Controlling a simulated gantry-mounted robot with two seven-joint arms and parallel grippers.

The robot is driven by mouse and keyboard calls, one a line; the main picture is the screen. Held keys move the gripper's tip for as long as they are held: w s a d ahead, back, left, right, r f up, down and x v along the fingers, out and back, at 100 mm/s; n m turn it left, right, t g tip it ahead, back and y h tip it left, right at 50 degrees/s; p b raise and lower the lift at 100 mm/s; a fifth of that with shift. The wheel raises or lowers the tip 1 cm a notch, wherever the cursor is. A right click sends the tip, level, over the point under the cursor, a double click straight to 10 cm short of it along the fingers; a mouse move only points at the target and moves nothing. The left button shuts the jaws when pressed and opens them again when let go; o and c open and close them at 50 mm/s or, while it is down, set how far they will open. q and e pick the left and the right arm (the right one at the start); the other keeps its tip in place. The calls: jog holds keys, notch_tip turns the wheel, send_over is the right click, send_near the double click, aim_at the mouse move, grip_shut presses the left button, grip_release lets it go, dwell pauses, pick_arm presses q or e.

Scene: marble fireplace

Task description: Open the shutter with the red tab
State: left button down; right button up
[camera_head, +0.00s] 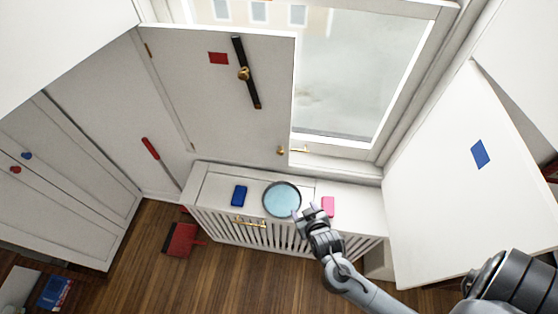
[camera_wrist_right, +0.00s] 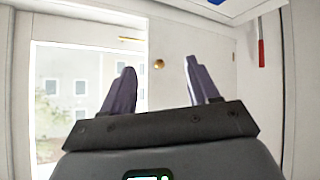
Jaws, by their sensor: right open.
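The white shutter (camera_head: 200,110) with the red tab (camera_head: 217,58) stands across the left part of the window in the head view. It carries a black bar (camera_head: 246,72) with a brass pivot and a small brass knob (camera_head: 281,151) at its lower right corner. The knob also shows in the right wrist view (camera_wrist_right: 158,64), beyond and between the fingertips. My right gripper (camera_head: 305,210) is open and empty over the cabinet's front edge, apart from the knob. Its two purple fingers also show in the right wrist view (camera_wrist_right: 158,82). My left gripper is not in view.
The blue-tab (camera_head: 480,154) shutter stands swung out at the right. On the radiator cabinet (camera_head: 215,187) are a blue block (camera_head: 239,195), a round light-blue dish (camera_head: 282,200) and a pink block (camera_head: 328,206). A red broom handle (camera_head: 150,148) leans at the left.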

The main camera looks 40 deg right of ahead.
notch_tip(320, 180, down, 7)
jog(key=w+d+m+h+b, duration=0.1)
jog(key=w+d+h+b, duration=0.2)
jog(key=m+t+h+b, duration=0.3)
jog(key=h+b, duration=0.4)
jog(key=b, duration=0.8)
send_near(280, 154)
pick_arm(q)
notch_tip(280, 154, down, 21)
jog(key=shift+b, duration=0.35)
pick_arm(e)
jog(key=shift+n, duration=0.3)
jog(key=x, duration=0.8)
jog(key=shift+w+d+r, duration=0.1)
jog(key=shift+w+d, duration=0.05)
jog(key=shift+w, duration=0.05)
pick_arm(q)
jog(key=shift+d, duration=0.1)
pick_arm(e)
grip_shut()
